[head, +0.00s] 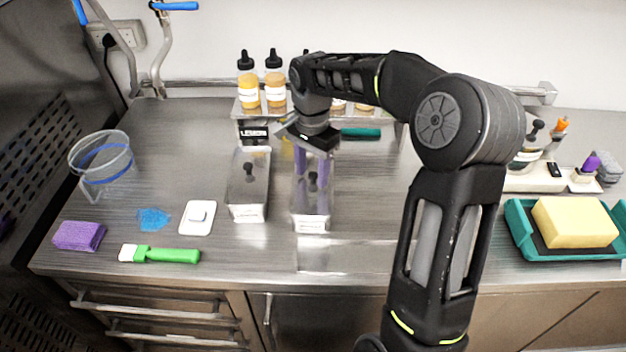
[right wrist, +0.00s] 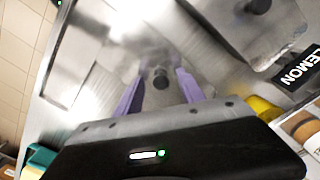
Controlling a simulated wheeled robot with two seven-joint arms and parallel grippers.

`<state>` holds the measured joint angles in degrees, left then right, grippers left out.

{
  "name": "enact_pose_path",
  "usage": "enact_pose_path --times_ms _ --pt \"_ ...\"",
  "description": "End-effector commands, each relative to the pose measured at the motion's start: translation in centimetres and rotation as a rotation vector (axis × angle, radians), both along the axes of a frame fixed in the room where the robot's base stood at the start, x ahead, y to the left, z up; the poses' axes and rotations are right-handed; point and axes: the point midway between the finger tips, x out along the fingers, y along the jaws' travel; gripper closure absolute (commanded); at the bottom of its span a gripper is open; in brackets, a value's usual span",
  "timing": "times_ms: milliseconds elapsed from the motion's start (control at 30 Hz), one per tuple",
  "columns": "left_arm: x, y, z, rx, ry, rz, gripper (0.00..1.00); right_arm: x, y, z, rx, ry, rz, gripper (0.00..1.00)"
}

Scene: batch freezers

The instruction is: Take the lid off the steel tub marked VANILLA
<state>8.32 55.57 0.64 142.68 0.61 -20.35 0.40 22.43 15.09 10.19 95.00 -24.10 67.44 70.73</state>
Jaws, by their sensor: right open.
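Two lidded steel tubs stand side by side in the head view, a left tub (head: 248,195) and a right tub (head: 311,208). Each lid has a dark knob. The small labels on the tub fronts are too small to read, so I cannot read VANILLA on either. My right gripper (head: 312,172) is over the right tub, pointing down. Its purple fingers are apart on either side of that lid's knob (head: 312,180). In the right wrist view the knob (right wrist: 161,80) shows between the open fingers, with nothing clamped. My left gripper is out of view.
A LEMON sign (head: 254,133) stands behind the left tub, and bottles (head: 275,80) on a rack behind that. Left are a clear measuring jug (head: 100,165), purple sponge (head: 79,236), green brush (head: 165,254) and white scraper (head: 197,218). A yellow sponge (head: 573,222) sits right.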

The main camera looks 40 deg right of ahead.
Motion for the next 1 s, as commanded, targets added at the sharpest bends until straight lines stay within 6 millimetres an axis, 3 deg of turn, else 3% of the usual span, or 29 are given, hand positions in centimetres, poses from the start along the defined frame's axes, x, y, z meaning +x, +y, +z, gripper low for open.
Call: enact_pose_path --times_ms 433,1000 --pt "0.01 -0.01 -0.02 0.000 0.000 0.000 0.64 0.01 -0.02 0.03 0.000 0.000 0.000 0.54" --pt "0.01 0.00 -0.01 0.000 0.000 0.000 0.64 0.01 -0.02 0.03 0.000 0.000 0.000 1.00"
